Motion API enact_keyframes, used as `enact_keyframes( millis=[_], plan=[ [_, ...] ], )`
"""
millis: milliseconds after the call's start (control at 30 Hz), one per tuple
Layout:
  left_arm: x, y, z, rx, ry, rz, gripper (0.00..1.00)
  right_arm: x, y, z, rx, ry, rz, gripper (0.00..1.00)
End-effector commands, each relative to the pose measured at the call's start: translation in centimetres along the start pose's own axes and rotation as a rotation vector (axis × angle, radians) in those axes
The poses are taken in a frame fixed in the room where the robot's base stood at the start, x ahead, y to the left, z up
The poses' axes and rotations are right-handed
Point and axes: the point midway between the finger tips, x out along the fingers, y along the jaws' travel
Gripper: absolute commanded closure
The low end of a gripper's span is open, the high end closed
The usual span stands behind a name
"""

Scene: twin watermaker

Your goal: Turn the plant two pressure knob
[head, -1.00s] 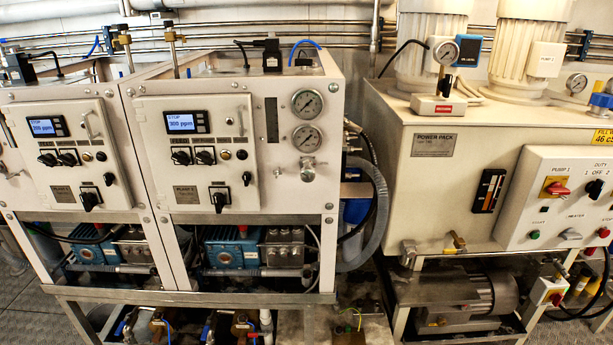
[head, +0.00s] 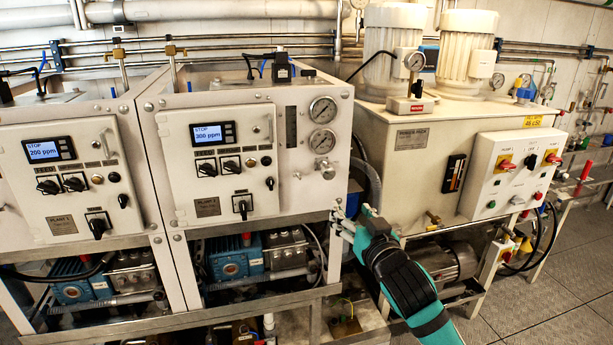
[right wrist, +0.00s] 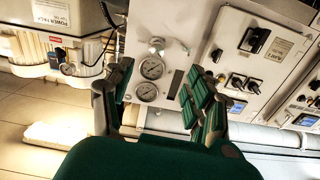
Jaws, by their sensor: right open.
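The plant two panel (head: 225,165) is the right one of two white panels, with a display reading 300 ppm. To its right, a small metal pressure knob (head: 325,169) sits below two round gauges (head: 322,110). In the right wrist view, turned over, the knob (right wrist: 157,45) shows above the gauges (right wrist: 151,69). My right gripper (head: 343,216) is below and slightly right of the knob in the head view, apart from it. Its fingers (right wrist: 163,85) are spread and empty, with the gauges between them in the wrist view. My left gripper is not in view.
The plant one panel (head: 65,180) stands at the left. A cream power pack (head: 420,145) with motors and a switch box (head: 515,170) stands at the right. A grey hose (head: 366,180) runs beside the plant two frame. Floor is free at the lower right.

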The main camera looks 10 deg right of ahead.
Motion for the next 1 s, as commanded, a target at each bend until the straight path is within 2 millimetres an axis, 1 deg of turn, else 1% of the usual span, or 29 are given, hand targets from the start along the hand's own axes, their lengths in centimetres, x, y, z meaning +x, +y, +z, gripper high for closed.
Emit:
enact_keyframes(
  millis=[33,100,167,267,433,700,900,1000],
  plan=[
    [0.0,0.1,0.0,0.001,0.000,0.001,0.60,-0.3,-0.1,-1.0,0.001,0.016,-0.002,0.44],
    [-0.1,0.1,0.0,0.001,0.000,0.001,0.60,-0.3,-0.2,-1.7,0.004,0.026,-0.004,0.44],
    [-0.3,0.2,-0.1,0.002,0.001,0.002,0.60,0.1,-0.3,-1.9,0.005,0.029,-0.004,0.44],
    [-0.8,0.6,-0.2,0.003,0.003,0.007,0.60,1.5,-0.3,-2.0,0.006,0.027,-0.003,0.44],
    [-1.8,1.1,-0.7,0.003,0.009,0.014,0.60,5.1,-0.3,-2.2,0.004,0.027,-0.003,0.44],
    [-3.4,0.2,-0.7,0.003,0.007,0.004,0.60,11.0,-0.4,-2.3,0.004,0.027,-0.004,0.44],
    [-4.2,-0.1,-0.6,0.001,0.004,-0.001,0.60,14.5,-0.4,-2.3,0.004,0.026,-0.005,0.44],
    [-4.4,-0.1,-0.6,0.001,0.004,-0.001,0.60,15.6,-0.4,-2.2,0.004,0.027,-0.004,0.44]
  ],
)
